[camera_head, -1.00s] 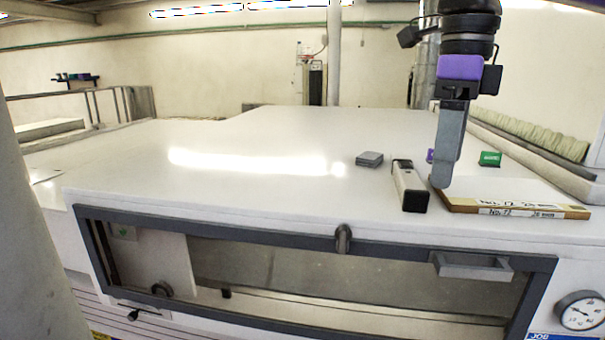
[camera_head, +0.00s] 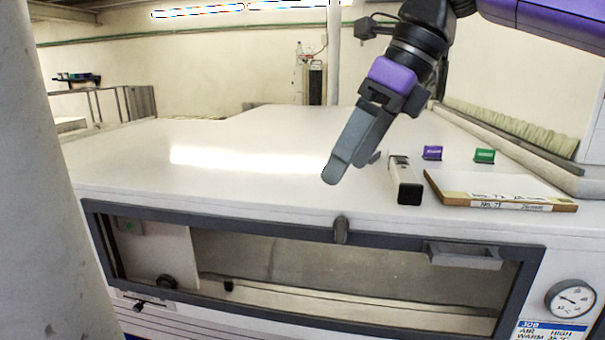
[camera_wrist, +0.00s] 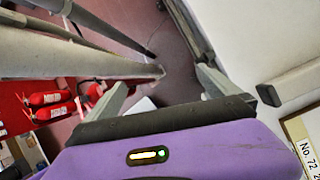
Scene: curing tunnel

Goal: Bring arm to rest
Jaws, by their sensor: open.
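My gripper (camera_head: 345,165) hangs tilted over the white top of the curing tunnel (camera_head: 260,145), its fingers pointing down and to the left. In the wrist view my gripper (camera_wrist: 160,85) has its two fingers spread apart with nothing between them. My purple and black arm reaches in from the upper right.
On the top, right of my gripper, lie a black-and-white bar (camera_head: 405,182), a labelled board (camera_head: 500,190), a purple block (camera_head: 432,152) and a green block (camera_head: 484,155). A grey post (camera_head: 75,190) stands at left. Red fire extinguishers (camera_wrist: 50,97) show below. The top's left is clear.

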